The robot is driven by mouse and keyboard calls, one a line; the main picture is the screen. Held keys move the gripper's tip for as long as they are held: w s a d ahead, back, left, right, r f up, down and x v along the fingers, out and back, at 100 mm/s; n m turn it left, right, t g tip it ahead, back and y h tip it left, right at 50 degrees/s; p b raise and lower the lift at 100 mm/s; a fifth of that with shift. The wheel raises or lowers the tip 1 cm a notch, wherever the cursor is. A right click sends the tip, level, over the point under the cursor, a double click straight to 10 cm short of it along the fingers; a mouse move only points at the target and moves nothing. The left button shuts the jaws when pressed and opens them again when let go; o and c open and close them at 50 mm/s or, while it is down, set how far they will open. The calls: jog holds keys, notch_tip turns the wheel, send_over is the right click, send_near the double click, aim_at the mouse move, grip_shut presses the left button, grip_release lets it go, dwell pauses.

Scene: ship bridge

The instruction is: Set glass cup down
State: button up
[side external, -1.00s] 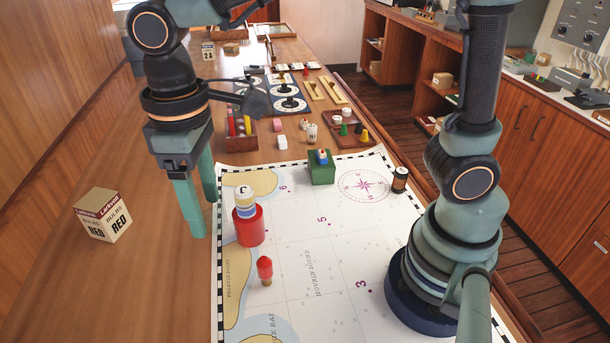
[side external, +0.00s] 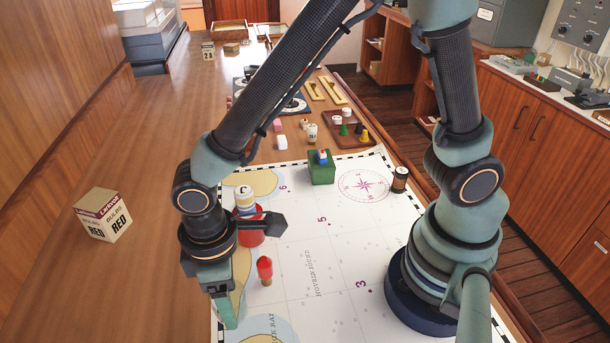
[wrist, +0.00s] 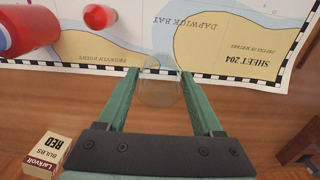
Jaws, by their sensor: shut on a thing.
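The glass cup (wrist: 160,94) is clear and faint in the wrist view, between the two green fingers. My gripper (wrist: 160,74) is shut on it. In the side external view my gripper (side external: 226,312) is low at the front left edge of the chart (side external: 345,240). I cannot make out the cup there, and I cannot tell whether it touches the surface.
A red flare-like piece (side external: 265,270) stands on the chart near my gripper. A red cylinder (side external: 252,238) with a striped piece (side external: 244,195) on top is partly behind my arm. A bulb box (side external: 103,214) is at left. Bare wood (side external: 110,290) lies at front left.

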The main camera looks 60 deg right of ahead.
jog(key=shift+f, duration=2.55)
jog(key=shift+f, duration=0.15)
jog(key=o, duration=1.4)
notch_tip(320, 180, up, 12)
jog(key=w+d+r+m+t, duration=0.1)
jog(key=d+r+m+t, duration=0.1)
jog(key=d, duration=0.6)
jog(key=d+r+m+t, duration=0.1)
jog(key=d+r+m, duration=0.3)
jog(key=d, duration=0.4)
jog(key=w+d+r+m+t, duration=0.1)
jog(key=d+r+m+t, duration=0.1)
jog(key=d+r, duration=0.3)
jog(key=shift+w+d+r+m+t, duration=0.1)
jog(key=shift+d+m, duration=0.05)
jog(key=shift+d, duration=0.45)
jog(key=shift+w+d+r+m+t, duration=0.1)
jog(key=shift+w+d+m, duration=0.1)
jog(key=shift+d, duration=0.35)
jog(key=shift+w+d+r+m+t, duration=0.1)
jog(key=shift+d+m, duration=0.05)
jog(key=shift+d, duration=0.45)
